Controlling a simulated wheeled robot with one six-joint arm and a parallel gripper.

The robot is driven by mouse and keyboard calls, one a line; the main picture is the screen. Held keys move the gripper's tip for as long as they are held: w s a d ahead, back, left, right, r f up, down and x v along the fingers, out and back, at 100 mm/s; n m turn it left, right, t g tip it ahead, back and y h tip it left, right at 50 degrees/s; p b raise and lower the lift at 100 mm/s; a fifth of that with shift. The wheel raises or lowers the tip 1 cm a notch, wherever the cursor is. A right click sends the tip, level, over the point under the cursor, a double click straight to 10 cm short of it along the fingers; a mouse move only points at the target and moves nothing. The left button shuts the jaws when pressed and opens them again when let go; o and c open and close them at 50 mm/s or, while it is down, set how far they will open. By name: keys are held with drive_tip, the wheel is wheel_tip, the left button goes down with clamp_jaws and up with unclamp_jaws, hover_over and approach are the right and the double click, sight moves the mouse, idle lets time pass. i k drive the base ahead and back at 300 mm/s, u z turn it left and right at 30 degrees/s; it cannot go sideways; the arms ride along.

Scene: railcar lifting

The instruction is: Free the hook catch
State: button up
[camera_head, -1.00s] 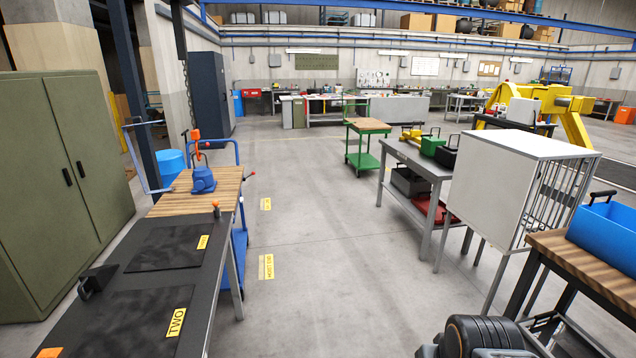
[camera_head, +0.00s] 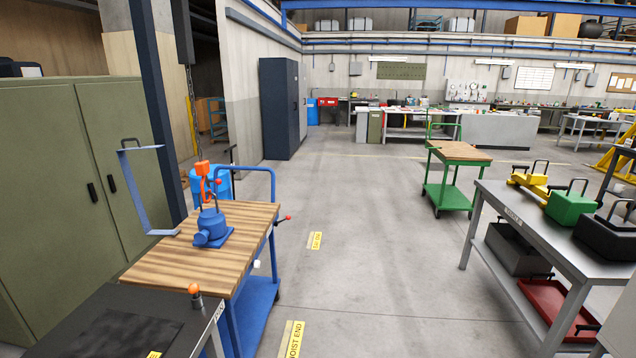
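An orange hook (camera_head: 204,186) hangs at the left on a dark chain (camera_head: 190,100) that comes down from above. It sits right over a blue pump-like device (camera_head: 212,227) on the wooden top of a blue cart (camera_head: 160,268). The hook seems to meet the upper part of the blue device; I cannot tell whether it is engaged, and its catch is too small to make out. My gripper is not in view.
A black-topped bench (camera_head: 110,325) stands at the near left, before a green cabinet (camera_head: 60,200). A grey table (camera_head: 520,220) with green and black boxes stands at the right. A green cart (camera_head: 455,175) is farther back. The floor aisle (camera_head: 350,220) is clear.

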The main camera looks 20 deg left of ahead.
sight(219, 181)
drive_tip(key=i, duration=1.95)
drive_tip(key=u, duration=2.75)
drive_tip(key=i, duration=1.65)
